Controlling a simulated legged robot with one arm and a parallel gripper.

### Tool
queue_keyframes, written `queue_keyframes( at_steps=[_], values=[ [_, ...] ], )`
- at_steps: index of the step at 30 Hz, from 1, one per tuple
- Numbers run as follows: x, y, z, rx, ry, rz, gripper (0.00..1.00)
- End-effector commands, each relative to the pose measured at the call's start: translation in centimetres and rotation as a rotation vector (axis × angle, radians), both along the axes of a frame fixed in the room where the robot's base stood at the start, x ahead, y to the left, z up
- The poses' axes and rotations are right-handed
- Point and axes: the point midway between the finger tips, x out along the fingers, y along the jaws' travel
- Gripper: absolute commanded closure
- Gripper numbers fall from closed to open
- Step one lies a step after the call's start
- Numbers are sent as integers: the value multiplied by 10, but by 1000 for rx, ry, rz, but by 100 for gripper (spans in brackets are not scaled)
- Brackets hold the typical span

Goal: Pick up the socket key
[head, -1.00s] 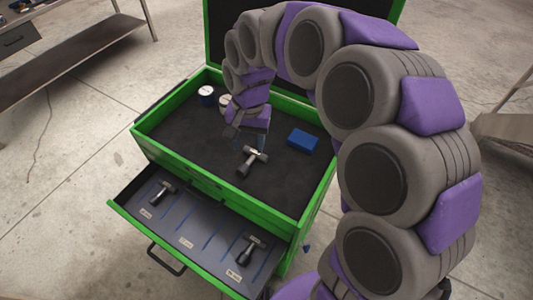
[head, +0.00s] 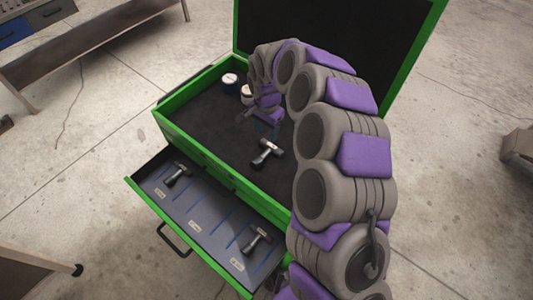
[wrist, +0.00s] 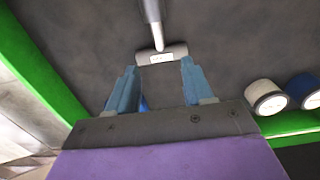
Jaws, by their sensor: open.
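A T-shaped metal tool with a dark-ended shaft, taken as the socket key (head: 267,152), lies on the dark top tray of the green tool chest. In the wrist view its crossbar (wrist: 176,53) carries a small white label too small to read, and its shaft runs out of the top edge. My gripper (head: 265,128) is over the tray beside the tool. In the wrist view its blue fingers (wrist: 158,68) are apart and empty, with the crossbar just beyond their tips. Two similar T-shaped tools lie in the open drawer, one at left (head: 177,173) and one at right (head: 256,240).
The open drawer (head: 205,213) has blue dividing lines and labels. The chest's raised lid (head: 330,35) stands behind. A bench (head: 90,45) is at upper left.

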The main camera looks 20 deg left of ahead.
Motion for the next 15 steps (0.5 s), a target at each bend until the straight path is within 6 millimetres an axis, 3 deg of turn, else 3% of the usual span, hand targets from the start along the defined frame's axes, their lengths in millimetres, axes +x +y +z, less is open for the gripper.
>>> queue_keyframes(
  at_steps=[6, 15],
  values=[
    [-1, 2, -42, -1, 2, -1, 49],
    [0, 3, -61, -2, -1, 0, 49]
  ],
)
